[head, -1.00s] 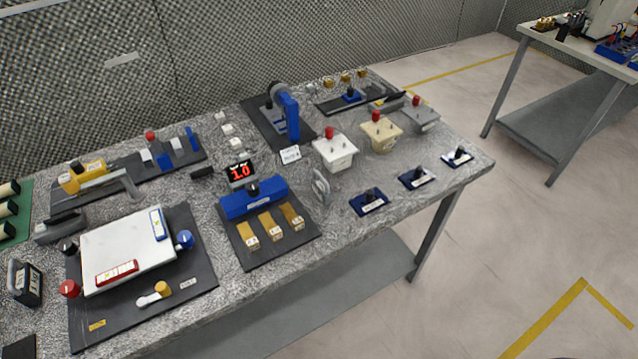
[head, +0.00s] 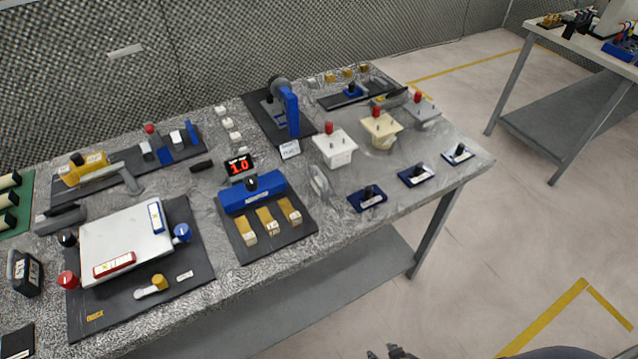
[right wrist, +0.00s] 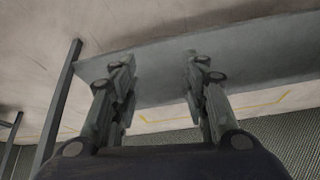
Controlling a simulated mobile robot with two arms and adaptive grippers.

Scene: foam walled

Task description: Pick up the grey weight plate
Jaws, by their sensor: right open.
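A grey block (head: 422,110) with a red-topped knob stands near the far right end of the speckled bench, beside a cream one (head: 380,130) and a white one (head: 333,148). A small upright grey piece (head: 319,182) stands in front of the white one. I cannot tell for sure which grey item is the weight plate. My right gripper is open and empty in the right wrist view (right wrist: 157,65), with the bench's lower shelf beyond it. A dark part of my right arm shows at the bottom edge of the head view. My left gripper is out of view.
Blue plates with black knobs (head: 417,176) line the bench's front right edge. A lower shelf (head: 330,290) runs under the bench.

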